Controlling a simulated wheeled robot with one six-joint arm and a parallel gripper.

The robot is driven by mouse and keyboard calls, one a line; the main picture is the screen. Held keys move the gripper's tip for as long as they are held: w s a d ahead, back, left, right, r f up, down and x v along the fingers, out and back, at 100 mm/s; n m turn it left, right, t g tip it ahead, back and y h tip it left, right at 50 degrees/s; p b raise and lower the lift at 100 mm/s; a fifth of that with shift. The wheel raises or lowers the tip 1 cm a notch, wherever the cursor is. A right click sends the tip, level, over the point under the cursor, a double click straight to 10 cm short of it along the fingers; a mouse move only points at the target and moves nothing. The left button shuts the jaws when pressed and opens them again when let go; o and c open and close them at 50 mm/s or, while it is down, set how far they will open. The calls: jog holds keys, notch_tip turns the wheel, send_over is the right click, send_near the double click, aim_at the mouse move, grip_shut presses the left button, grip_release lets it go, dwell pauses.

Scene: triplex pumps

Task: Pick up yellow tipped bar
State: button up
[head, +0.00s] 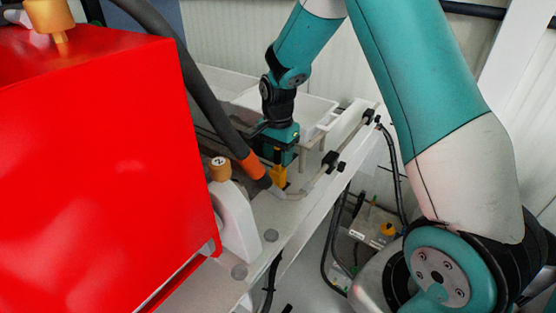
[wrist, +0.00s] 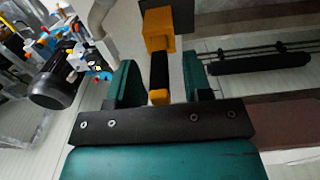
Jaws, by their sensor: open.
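The yellow tipped bar (head: 279,176) stands on the pale bench top, with its yellow end showing below my gripper (head: 283,153) in the head view. In the wrist view the bar (wrist: 159,70) has a black middle, a large yellow block at the far end and a small yellow piece at the near end. My gripper (wrist: 158,76) is open. Its two teal fingers lie on either side of the bar, with gaps visible on both sides. The rest of the bar is hidden by the gripper in the head view.
A big red housing (head: 95,170) fills the left. A dark hose with an orange collar (head: 249,167) runs close left of my gripper. A pipe with black clamps (head: 330,161) lies to the right, and a white tray (head: 305,110) sits behind. A dark motor (wrist: 57,85) shows in the wrist view.

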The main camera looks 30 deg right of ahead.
jog(key=shift+f, duration=0.6)
grip_shut()
jog(key=shift+r, duration=0.15)
